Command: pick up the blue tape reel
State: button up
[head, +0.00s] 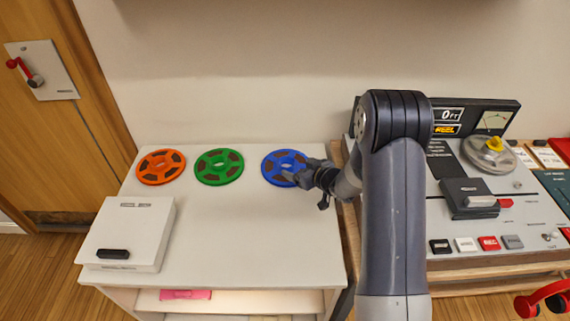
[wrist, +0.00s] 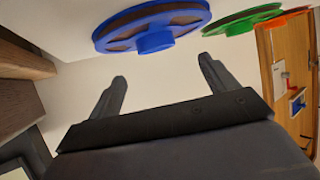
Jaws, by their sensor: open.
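The blue tape reel (head: 284,166) lies flat on the white table, at the right end of a row of reels. In the head view my gripper (head: 308,180) is at the reel's right front edge and hides a little of its rim. In the wrist view the blue reel (wrist: 152,28) shows beyond the fingertips, with its blue hub. My gripper (wrist: 162,70) is open there, with nothing between its two fingers. The fingers look apart from the reel, though the exact distance is hard to tell.
A green reel (head: 219,166) and an orange reel (head: 160,167) lie left of the blue one. A white box (head: 128,232) sits at the table's front left. A tape machine (head: 475,190) stands on the right. The middle of the white table (head: 240,235) is clear.

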aim_at(283, 160)
jog(key=shift+d+p+x, duration=0.15)
jog(key=shift+p+x, duration=0.1)
jog(key=shift+x, duration=1.75)
jog(key=shift+d+p+x, duration=0.1)
jog(key=shift+p+x, duration=0.1)
jog(key=shift+x, duration=1.75)
jog(key=shift+w+f, duration=0.1)
jog(key=c, duration=1.3)
notch_tip(283, 160, up, 10)
jog(key=shift+p, duration=0.35)
